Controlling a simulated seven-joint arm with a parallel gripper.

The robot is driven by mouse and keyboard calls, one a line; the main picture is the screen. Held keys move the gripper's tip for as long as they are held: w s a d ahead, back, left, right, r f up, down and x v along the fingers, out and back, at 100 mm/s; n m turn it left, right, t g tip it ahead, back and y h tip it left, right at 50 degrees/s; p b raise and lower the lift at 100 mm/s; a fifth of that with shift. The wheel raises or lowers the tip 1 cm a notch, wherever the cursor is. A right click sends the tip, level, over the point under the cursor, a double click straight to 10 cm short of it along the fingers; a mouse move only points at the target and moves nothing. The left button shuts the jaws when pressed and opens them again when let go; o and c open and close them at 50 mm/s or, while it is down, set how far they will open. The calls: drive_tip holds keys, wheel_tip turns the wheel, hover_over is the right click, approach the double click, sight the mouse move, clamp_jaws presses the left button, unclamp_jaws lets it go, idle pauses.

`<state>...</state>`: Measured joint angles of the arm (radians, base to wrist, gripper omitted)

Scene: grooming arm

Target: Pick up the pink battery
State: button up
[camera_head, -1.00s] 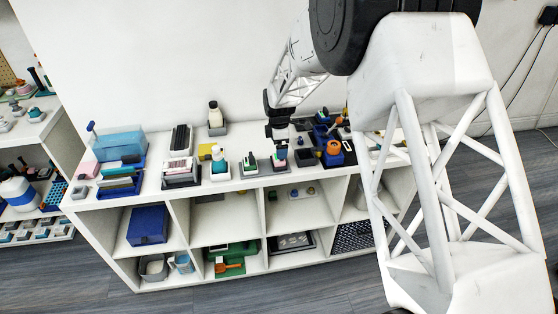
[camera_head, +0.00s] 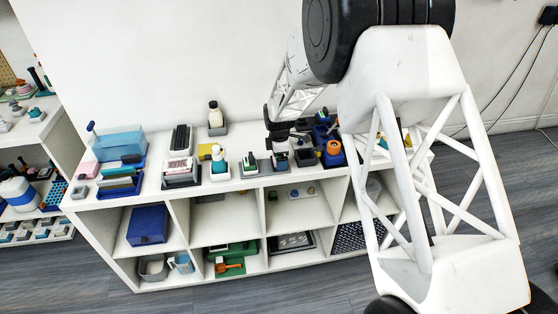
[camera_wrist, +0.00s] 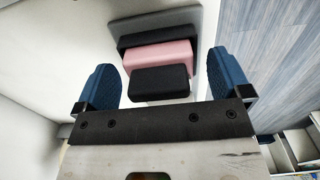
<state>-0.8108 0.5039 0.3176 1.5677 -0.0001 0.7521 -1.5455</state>
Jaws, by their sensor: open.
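The pink battery (camera_wrist: 161,57) shows in the wrist view as a pink block between a black part behind it and a black block in front. It sits on a grey base (camera_wrist: 209,22). My gripper (camera_wrist: 166,80) is open, with one blue finger to the left of the battery and one to the right. Gaps show on both sides, so the fingers appear not to touch it. In the head view my gripper (camera_head: 280,151) is low over the front of the shelf top, and it hides most of the battery.
An orange-topped blue item (camera_head: 333,152) and a dark blue tray stand close right of my gripper. A small green-and-black item (camera_head: 250,163) stands close left. Farther left on the white shelf (camera_head: 235,184) are a white-and-teal bottle (camera_head: 218,160) and a blue bin (camera_head: 120,147).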

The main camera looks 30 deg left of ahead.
drive_tip(key=shift+c, duration=0.4)
drive_tip(key=c, duration=1)
drive_tip(key=shift+r, duration=0.1)
drive_tip(key=shift+r, duration=0.75)
wheel_tip(320, 180, up, 2)
drive_tip(key=shift+r, duration=0.1)
drive_tip(key=s+d+r, duration=0.1)
drive_tip(key=s+d, duration=1)
drive_tip(key=shift+d, duration=0.2)
drive_tip(key=shift+s, duration=0.1)
